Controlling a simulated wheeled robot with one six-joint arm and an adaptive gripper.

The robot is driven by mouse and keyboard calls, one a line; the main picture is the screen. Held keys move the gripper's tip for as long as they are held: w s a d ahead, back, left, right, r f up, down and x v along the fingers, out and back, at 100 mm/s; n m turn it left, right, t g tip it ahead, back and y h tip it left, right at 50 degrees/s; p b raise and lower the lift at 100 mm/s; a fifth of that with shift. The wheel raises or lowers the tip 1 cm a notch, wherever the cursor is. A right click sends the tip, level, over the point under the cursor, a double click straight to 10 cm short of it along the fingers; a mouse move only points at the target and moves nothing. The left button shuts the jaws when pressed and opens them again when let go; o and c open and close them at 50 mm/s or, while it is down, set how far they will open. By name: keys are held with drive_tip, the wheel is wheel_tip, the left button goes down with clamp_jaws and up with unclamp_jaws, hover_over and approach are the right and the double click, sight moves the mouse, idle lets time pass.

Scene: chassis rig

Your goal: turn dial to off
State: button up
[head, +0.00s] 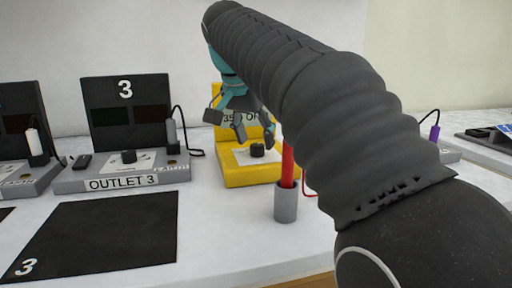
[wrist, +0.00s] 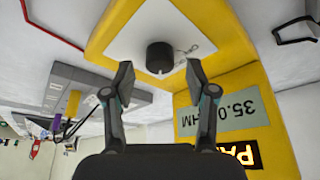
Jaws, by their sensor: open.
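A yellow meter (head: 230,172) stands on the bench in the middle of the head view, with a black round dial (head: 257,150) on a white plate. In the wrist view the dial (wrist: 160,57) sits just beyond and between my fingertips, with a small light mark at its lower edge. The print around it is too small to read. My gripper (head: 240,124) is open and empty above the meter. In the wrist view my gripper (wrist: 158,80) has its two fingers apart, and I see no contact with the dial. My arm hides the meter's right side in the head view.
A red probe (head: 288,165) stands in a grey cup (head: 286,204) close to the meter. The outlet 3 station (head: 122,180) with its own black knob is at left, behind a black mat (head: 95,235). The meter's greenish display (wrist: 228,112) reads 35.0 and is upside down.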

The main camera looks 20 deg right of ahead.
drive_tip(key=shift+x, duration=0.85)
clamp_jaws()
